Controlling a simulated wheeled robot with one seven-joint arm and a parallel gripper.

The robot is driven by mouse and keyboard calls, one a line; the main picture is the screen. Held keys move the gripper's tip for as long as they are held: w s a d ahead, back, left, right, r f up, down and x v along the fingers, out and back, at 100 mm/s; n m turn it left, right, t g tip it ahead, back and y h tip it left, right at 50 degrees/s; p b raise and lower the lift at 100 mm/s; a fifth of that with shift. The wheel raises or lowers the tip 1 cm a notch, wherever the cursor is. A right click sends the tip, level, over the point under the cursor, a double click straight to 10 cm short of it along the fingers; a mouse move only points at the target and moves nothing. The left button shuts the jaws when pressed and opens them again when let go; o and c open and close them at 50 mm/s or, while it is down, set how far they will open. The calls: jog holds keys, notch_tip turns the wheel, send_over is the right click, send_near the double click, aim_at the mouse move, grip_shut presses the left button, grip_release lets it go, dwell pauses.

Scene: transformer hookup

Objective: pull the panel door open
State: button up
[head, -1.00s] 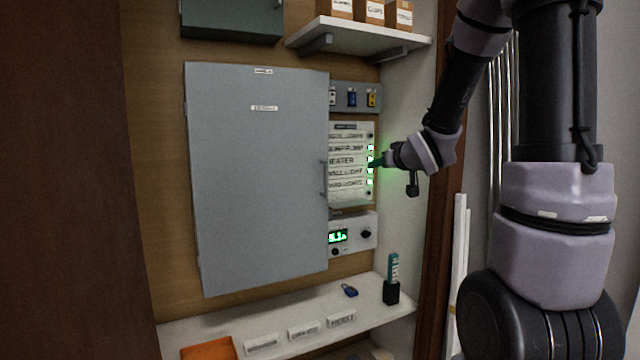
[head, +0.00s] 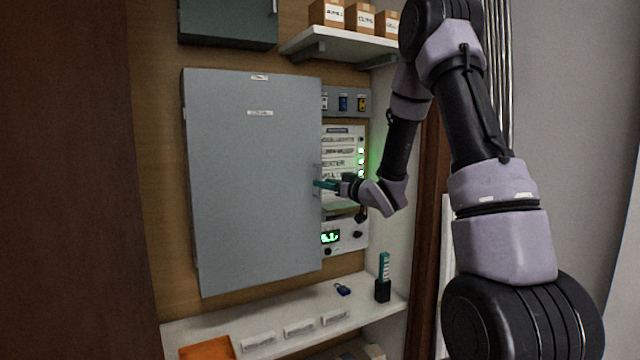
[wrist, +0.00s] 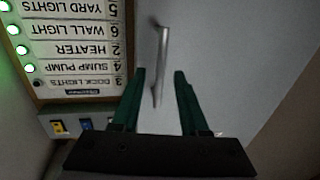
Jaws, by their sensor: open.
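The grey panel door (head: 250,180) is flat against its cabinet on the wooden wall and looks shut. Its bar handle (head: 316,180) is on the door's right edge. In the wrist view the metal handle (wrist: 162,62) stands out from the pale door face (wrist: 215,50), its near end between the green fingers. My gripper (head: 318,184) is at the handle in the head view. In the wrist view my gripper (wrist: 160,75) is open, one finger on each side of the handle, with a gap on both sides.
A labelled switch panel (head: 343,165) with green lights is right of the door. Below it is a unit with a green display (head: 330,237). A shelf (head: 285,318) under the door holds a blue padlock (head: 342,289), a black holder (head: 383,291) and an orange tray (head: 207,349).

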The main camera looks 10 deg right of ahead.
jog(key=shift+x, duration=1.5)
grip_shut()
dwell(0.4)
